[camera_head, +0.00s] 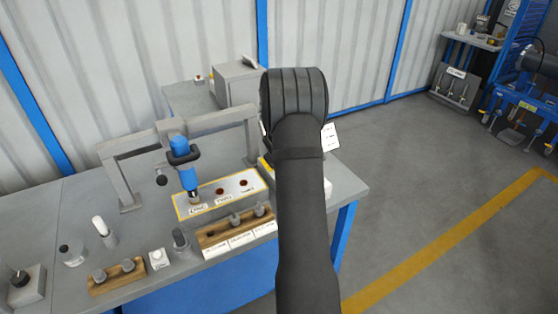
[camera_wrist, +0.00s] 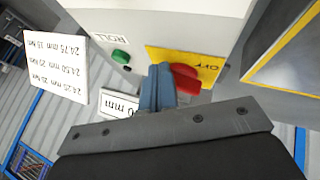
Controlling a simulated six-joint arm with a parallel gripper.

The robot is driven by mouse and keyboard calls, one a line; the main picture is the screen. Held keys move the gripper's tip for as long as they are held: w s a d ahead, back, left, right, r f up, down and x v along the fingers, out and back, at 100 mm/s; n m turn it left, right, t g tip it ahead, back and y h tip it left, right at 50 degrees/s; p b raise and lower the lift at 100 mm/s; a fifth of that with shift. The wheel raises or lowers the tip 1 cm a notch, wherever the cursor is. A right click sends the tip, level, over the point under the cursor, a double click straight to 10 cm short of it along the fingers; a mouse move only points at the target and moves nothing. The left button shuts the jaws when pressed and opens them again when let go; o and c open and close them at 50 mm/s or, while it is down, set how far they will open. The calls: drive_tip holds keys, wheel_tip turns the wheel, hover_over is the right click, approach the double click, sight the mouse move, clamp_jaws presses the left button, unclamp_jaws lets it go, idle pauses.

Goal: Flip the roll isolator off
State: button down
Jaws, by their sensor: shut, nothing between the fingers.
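In the wrist view, the red isolator handle (camera_wrist: 186,78) sits on a yellow plate (camera_wrist: 212,62) with lettering that seems to read OFF. The plate is on a pale housing marked ROLL (camera_wrist: 110,40). My gripper (camera_wrist: 160,72) is shut and empty. Its blue fingertips are right beside the red handle, on its left; I cannot tell if they touch. The fingers cover part of the handle's left side. In the head view, my dark arm hides the gripper, the handle and most of the housing.
A green button (camera_wrist: 120,56) is left of the fingers. A white card (camera_wrist: 58,70) with printed lines stands out at the left. A grey, yellow-edged box (camera_wrist: 285,60) is close on the right. The bench (camera_head: 140,230) carries a blue tool (camera_head: 184,165), a grey frame and wooden racks.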

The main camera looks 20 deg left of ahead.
drive_tip(key=shift+w+d, duration=0.1)
drive_tip(key=shift+w, duration=0.1)
drive_tip(key=shift+a, duration=0.85)
drive_tip(key=shift+a+r, duration=0.1)
drive_tip(key=s+d, duration=0.3)
drive_tip(key=d, duration=0.1)
drive_tip(key=shift+r, duration=0.3)
drive_tip(key=d+r, duration=0.5)
drive_tip(key=r, duration=0.2)
drive_tip(key=shift+s+d, duration=0.2)
drive_tip(key=shift+d, duration=0.05)
